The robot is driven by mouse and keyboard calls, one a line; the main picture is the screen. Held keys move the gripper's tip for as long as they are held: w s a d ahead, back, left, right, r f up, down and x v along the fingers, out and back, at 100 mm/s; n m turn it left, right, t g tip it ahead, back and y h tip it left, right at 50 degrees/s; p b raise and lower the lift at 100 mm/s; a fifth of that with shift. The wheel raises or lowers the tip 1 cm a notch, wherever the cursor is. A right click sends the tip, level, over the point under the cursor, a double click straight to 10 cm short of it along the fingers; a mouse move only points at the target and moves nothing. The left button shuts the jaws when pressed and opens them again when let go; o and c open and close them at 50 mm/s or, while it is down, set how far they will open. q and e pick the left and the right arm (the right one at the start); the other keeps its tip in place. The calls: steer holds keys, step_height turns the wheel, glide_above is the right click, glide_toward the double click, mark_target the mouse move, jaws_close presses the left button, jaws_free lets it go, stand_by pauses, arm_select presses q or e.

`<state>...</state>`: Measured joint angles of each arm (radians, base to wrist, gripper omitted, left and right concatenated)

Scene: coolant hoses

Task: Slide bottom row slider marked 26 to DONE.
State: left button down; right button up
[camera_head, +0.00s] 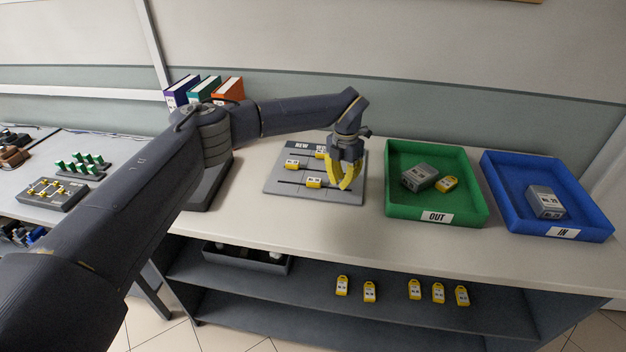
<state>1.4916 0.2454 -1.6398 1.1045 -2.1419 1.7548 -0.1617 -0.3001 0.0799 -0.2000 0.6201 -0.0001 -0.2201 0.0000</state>
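A grey slider board (277,188) lies flat on the table, with dark grooves and small yellow sliders bearing white labels. The bottom row slider (314,182) sits near the middle of its groove; its number is too small to read. Another slider (292,163) is in the row above, toward the left. The board's right column heading is hidden. My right gripper is out of view.
A green OUT tray (437,217) and a blue IN tray (563,233) stand to the right, holding grey boxes. Binders (205,88) stand behind my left arm. Several yellow tags (414,290) lie on the shelf below. The table in front of the board is clear.

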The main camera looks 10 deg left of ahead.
arm_select(q)
steer(key=shift+a, duration=0.2)
steer(key=shift+a, duration=0.35)
steer(key=shift+a, duration=0.15)
step_height(320, 180, up, 8)
stand_by(1.2)
stand_by(0.4)
